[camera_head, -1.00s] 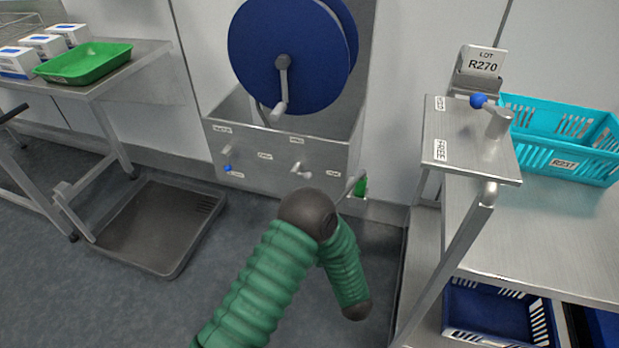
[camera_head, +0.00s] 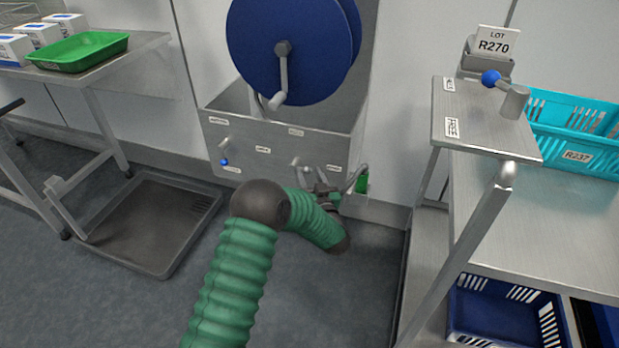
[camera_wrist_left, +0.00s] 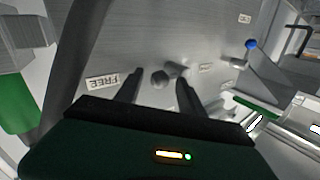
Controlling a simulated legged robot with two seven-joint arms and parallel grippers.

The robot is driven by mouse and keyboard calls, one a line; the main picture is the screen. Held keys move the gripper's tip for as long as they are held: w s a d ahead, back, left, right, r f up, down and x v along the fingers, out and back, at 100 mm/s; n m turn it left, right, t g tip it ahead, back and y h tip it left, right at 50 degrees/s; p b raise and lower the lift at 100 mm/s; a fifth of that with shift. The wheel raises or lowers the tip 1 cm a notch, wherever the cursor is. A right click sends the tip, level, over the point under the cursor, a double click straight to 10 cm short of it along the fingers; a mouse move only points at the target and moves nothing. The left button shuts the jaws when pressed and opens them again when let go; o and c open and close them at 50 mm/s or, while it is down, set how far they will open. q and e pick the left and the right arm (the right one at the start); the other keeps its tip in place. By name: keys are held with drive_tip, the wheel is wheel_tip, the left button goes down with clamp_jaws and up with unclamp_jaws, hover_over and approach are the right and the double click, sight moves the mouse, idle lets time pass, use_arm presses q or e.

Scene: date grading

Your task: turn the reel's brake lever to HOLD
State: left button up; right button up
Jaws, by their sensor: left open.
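The reel's brake lever (camera_head: 297,163) is a small grey lever on the front of the steel housing (camera_head: 347,150) below the blue reel (camera_head: 285,75). In the left wrist view its round dark knob (camera_wrist_left: 160,78) leans toward the FREE label (camera_wrist_left: 103,82). The FREE label also shows in the head view (camera_head: 334,168), beside the lever. Another label (camera_head: 296,132) sits above it, too small to read. My left gripper (camera_head: 322,190) is open, just in front of the lever. The knob appears between its fingertips (camera_wrist_left: 158,90); contact cannot be told. My right gripper is out of view.
A second lever with a blue knob (camera_head: 224,162) is on the housing's left. A crank handle (camera_head: 276,100) hangs in front of the reel. A dark tray (camera_head: 155,265) lies on the floor.

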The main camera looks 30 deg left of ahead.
use_arm(q)
drive_tip(key=shift+c, duration=1.3)
drive_tip(key=shift+d+r, duration=0.1)
drive_tip(key=shift+d, duration=0.05)
clamp_jaws()
drive_tip(key=shift+r, duration=0.1)
